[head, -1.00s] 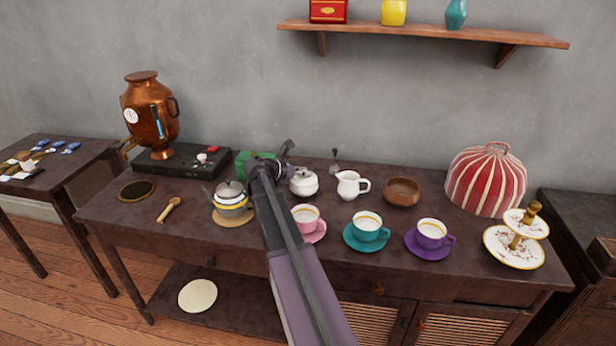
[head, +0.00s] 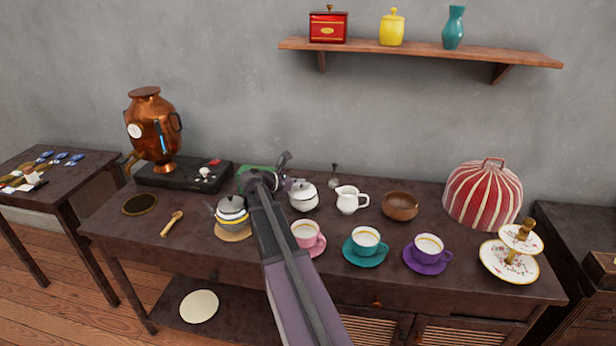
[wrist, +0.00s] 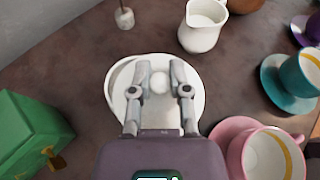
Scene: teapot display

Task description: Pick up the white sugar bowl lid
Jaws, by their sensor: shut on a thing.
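The white sugar bowl (head: 304,200) stands on the dark table, left of the white creamer. Its white lid (wrist: 160,108) has a round knob and fills the middle of the wrist view. My gripper (wrist: 161,78) is shut on the lid, with one finger on each side of the knob. A pale curved rim shows to the left of the lid, so lid and bowl look slightly offset. I cannot tell whether the lid is clear of the bowl. In the head view my gripper (head: 290,182) is at the bowl's upper left.
The white creamer (head: 350,200) stands close on the right. The pink cup (head: 306,235) is in front, and a green box (wrist: 30,140) is on the left. A teal cup (head: 366,241), a purple cup (head: 428,248) and a wooden bowl (head: 400,206) stand farther right.

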